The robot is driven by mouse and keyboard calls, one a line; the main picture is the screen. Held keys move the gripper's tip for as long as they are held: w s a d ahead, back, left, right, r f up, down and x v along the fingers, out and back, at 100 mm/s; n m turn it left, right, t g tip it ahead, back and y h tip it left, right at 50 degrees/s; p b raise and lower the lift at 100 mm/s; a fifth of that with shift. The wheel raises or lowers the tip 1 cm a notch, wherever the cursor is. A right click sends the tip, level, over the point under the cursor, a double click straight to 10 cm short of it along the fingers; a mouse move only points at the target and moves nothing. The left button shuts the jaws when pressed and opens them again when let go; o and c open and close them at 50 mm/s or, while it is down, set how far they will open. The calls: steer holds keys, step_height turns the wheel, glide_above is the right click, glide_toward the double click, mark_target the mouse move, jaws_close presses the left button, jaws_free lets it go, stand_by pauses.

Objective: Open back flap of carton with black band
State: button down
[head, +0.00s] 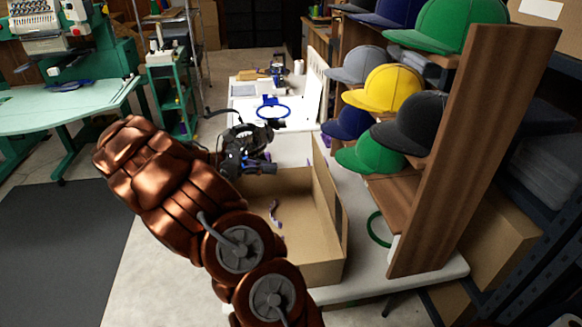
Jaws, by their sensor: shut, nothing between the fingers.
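The brown cardboard carton (318,240) stands on the white table, and its top is open in the part I can see. A tall cardboard panel rises along its right side. My arm covers its left and near-left parts, and my gripper hides some of its back edge. Small purple and white pieces show inside. My black gripper (262,166) is shut and empty at the carton's back left, above or beside its rim; I cannot tell whether they touch.
A wooden shelf (445,165) with several caps stands close on the carton's right. A green ring (379,229) lies on the table (425,272) beside it. A blue hoop (273,112) lies farther back. Green machines stand at the left, and the floor there is open.

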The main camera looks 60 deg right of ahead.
mark_target(326, 169)
steer(key=p+x, duration=0.1)
steer(key=x, duration=0.3)
steer(key=r+x, duration=0.1)
steer(key=x, duration=0.3)
steer(key=p+x, duration=0.1)
steer(key=x, duration=0.4)
steer(key=shift+s+r+p, duration=0.15)
steer(key=shift+p, duration=0.2)
